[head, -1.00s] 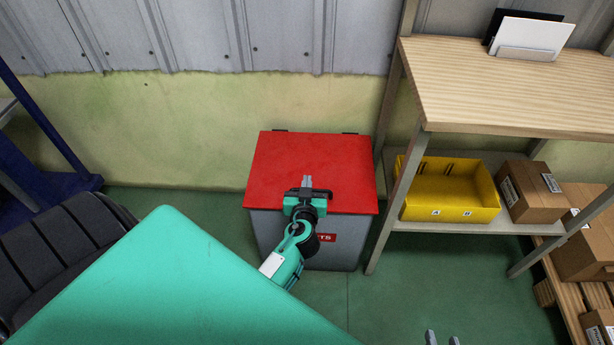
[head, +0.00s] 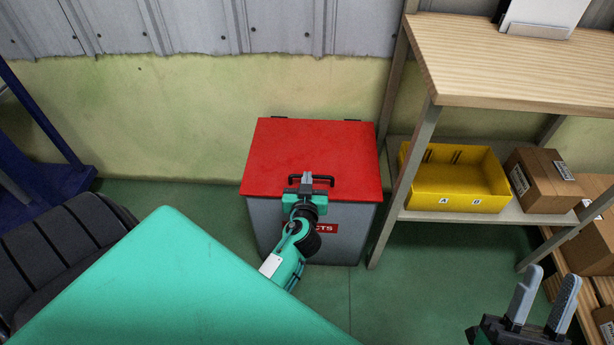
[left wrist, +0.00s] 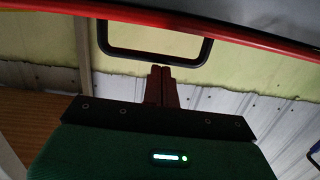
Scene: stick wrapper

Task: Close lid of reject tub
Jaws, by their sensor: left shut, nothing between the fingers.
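The reject tub (head: 345,230) is a grey bin with a red label, standing on the floor against the wall. Its red lid (head: 310,150) lies across the top, flat or nearly so; I cannot tell whether a small gap is left. A black handle (head: 325,179) sits at the lid's front edge. My left gripper (head: 307,174) is shut and empty, right by the handle. In the left wrist view its closed fingers (left wrist: 161,70) point at the handle loop (left wrist: 155,57), under the red lid edge (left wrist: 235,38). My right gripper (head: 546,282) is open and empty at lower right.
A shelf unit (head: 520,80) stands right of the tub, its leg close to the tub's side. It holds a yellow bin (head: 450,187) and a cardboard box (head: 541,180). A dark ribbed object (head: 60,250) is at left. Green floor (head: 390,300) is free in front.

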